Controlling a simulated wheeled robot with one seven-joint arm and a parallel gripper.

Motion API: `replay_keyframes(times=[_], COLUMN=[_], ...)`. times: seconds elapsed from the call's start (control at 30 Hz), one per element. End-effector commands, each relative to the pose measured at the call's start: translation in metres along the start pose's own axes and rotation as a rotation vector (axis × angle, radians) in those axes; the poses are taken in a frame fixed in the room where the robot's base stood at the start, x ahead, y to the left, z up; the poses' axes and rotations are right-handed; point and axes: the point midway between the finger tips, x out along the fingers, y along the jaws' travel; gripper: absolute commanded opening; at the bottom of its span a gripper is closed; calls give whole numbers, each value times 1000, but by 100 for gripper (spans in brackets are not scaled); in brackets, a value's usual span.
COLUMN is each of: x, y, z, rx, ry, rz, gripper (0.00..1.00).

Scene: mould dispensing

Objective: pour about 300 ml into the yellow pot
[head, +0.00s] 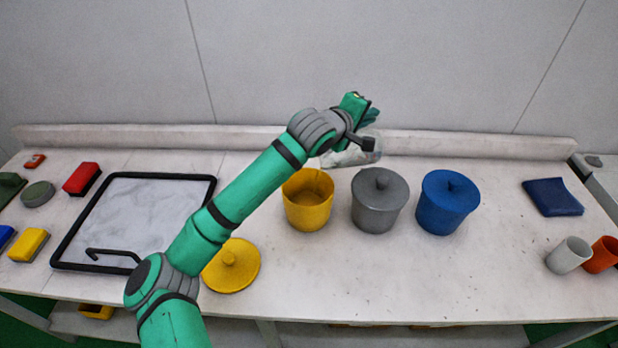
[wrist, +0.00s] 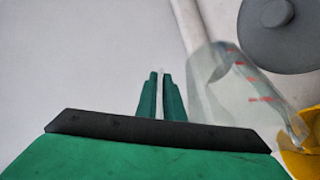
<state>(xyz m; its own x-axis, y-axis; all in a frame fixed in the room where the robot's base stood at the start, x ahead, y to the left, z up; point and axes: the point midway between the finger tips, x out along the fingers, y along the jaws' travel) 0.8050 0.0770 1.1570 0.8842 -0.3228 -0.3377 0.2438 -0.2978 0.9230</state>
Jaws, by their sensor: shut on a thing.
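The yellow pot (head: 307,213) stands open on the bench, and a yellow lid (head: 232,268) lies flat in front and left of it. My gripper (head: 361,108) is raised behind the pots. It is shut on a clear jug (head: 352,156), which lies strongly tilted with its lower left end near the pot's back right rim. In the wrist view, a thin pale strip shows between the fingertips (wrist: 161,95). The jug (wrist: 235,85) with red marks is beside them, and part of the yellow pot (wrist: 302,160) shows beyond its end. I cannot make out any liquid level or stream.
Lidded grey (head: 378,208) and blue (head: 447,208) pots stand right of the yellow pot. A black-framed tray (head: 140,215) lies left. White (head: 568,255) and orange (head: 602,256) cups and a blue folded cloth (head: 552,197) are far right. The front right bench is clear.

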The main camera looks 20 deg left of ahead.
Motion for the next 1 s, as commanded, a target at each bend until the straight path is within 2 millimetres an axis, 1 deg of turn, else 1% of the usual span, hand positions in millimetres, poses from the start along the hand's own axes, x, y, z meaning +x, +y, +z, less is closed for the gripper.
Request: replay_keyframes(times=[0.2,0.63,0.87,1.0], x=[-4,1,13,29], y=[-2,1,20,17], z=[-6,1,6,12], rx=[-6,-2,59,112], ry=[8,-2,-5,-8], rz=[11,20,-110,-241], gripper=[0,0,0,0])
